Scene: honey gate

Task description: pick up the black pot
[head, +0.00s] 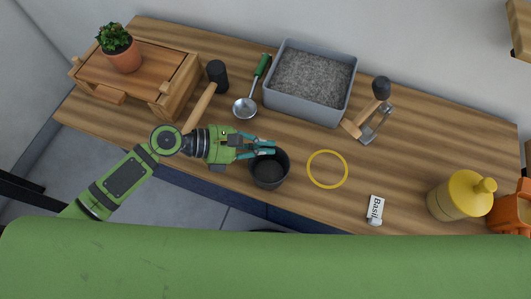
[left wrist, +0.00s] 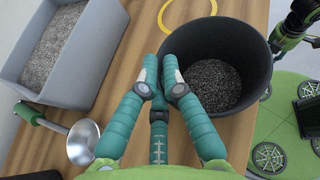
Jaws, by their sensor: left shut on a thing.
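The black pot (head: 268,170) is a round, dark, open-topped pot near the table's front edge, left of a yellow ring (head: 327,169). I cannot tell whether it touches the table. In the left wrist view the pot (left wrist: 255,55) shows coarse grey grains inside. My left gripper (head: 262,147) reaches in from the left and is shut on the pot's rim. Its teal fingers (left wrist: 161,90) lie at the near left side of the wall in the left wrist view. The exact contact is partly hidden by the fingers.
A grey tray of grit (head: 290,108) stands behind the pot, with a green-handled scoop (head: 246,107) beside it. A wooden stand with a potted plant (head: 124,60), a black-headed mallet (head: 217,76), a tamper-like tool (head: 381,90), a Basil tag (head: 375,209) and a yellow jar (head: 456,196) surround it.

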